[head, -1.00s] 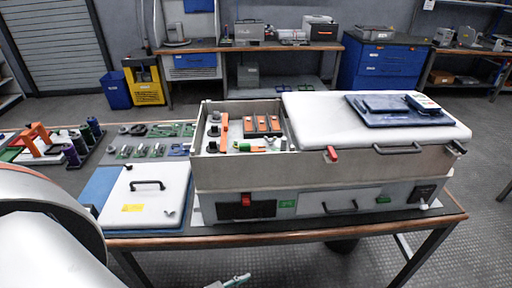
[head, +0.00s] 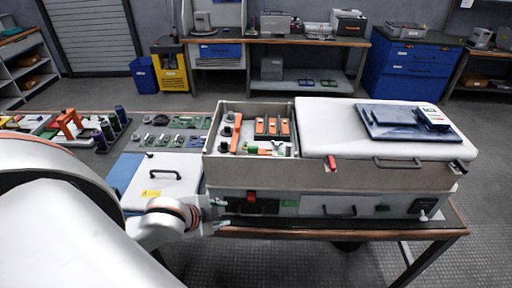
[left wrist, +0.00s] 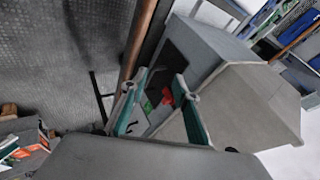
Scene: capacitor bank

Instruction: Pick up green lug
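A small green piece (head: 252,149), which looks like the green lug, lies in the open left bay of the grey cabinet (head: 300,178), near its front wall. It is too small to make out fully. My left gripper (head: 218,213) is in front of the cabinet's lower left front, below the bay's rim and apart from the green piece. In the left wrist view, its two green-padded fingers (left wrist: 158,108) are spread with nothing held between them. The cabinet front with a red switch (left wrist: 180,92) shows beyond them. My right gripper is not in view.
Orange bars (head: 270,128) and dark round parts stand in the bay. A white lid (head: 350,126) covers the cabinet's right side, with a blue tray (head: 385,124) on top. A white handled panel (head: 150,185) lies left of the cabinet. The bay is open above.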

